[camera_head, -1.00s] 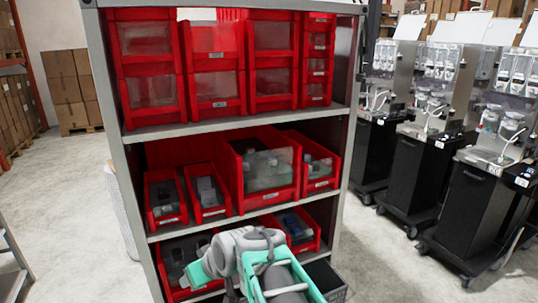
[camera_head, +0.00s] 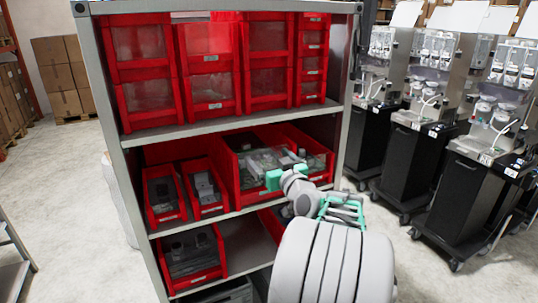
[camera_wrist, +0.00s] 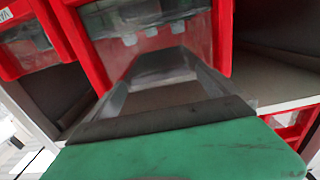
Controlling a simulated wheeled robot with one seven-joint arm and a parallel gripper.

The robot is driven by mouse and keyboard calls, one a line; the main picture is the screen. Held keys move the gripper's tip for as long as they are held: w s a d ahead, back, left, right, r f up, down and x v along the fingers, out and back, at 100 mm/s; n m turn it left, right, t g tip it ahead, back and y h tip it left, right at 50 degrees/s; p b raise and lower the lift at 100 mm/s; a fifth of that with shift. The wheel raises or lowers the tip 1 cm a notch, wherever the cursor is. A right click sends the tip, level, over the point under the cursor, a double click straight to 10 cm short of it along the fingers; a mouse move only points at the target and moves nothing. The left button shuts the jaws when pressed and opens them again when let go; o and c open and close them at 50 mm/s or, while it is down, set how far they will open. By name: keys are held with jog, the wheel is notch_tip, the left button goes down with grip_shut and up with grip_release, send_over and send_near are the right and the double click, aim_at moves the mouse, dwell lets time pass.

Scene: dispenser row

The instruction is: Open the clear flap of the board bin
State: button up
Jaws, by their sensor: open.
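The likely board bin is the wide red bin (camera_head: 236,184) on the middle shelf, with green and grey pieces visible inside. I cannot clearly make out its clear flap or how far open it is. My gripper (camera_head: 275,180) is in front of this bin's lower front, its teal part overlapping the front in the head view. Its fingertips are hard to make out there. In the wrist view a red bin frame (camera_wrist: 222,40) with clear material inside stands just beyond my grey gripper finger (camera_wrist: 165,75). My gripper is open; I see nothing held. Contact cannot be told.
Two narrow red bins (camera_head: 207,188) stand left of the wide bin. Closed red bins (camera_head: 212,65) fill the top shelf. A red bin (camera_head: 190,255) stands at lower left. The grey rack post (camera_head: 351,110) is on the right, with black dispenser carts (camera_head: 460,185) beyond.

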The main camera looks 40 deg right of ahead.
jog(key=shift+c, duration=0.2)
jog(key=c, duration=1.9)
jog(key=shift+f, duration=0.1)
jog(key=shift+c, duration=0.3)
